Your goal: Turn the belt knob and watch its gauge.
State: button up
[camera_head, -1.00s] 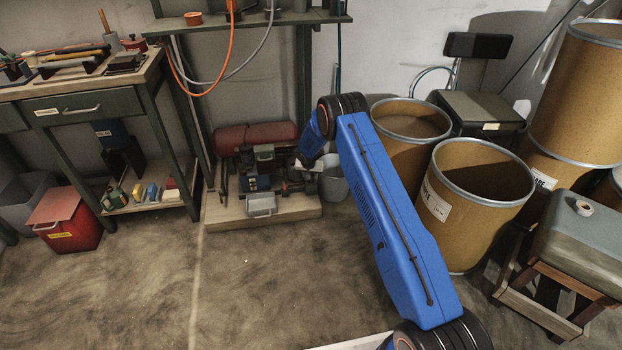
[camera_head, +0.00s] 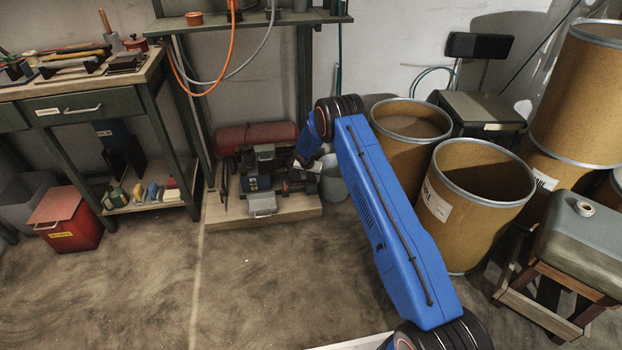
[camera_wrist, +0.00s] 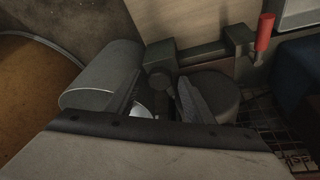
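In the wrist view, the end of my gripper (camera_wrist: 165,105) is low among dark grey machine parts. In the head view, small machines, including a blue unit (camera_head: 258,182), sit on a wooden base (camera_head: 285,216). My blue arm reaches down toward their right side, and my gripper is not clearly visible there.
A red tank (camera_head: 255,135) lies behind the machines and a grey bucket (camera_head: 333,182) stands at their right. Open drums, including a brown one (camera_head: 468,205), stand right of my arm. A workbench (camera_head: 75,103) is at left. The floor (camera_head: 130,290) in front is clear.

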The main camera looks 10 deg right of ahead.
jog(key=shift+r, duration=0.1)
jog(key=v, duration=1.7)
jog(key=shift+s, duration=0.2)
jog(key=shift+a, duration=0.1)
dwell(1.1)
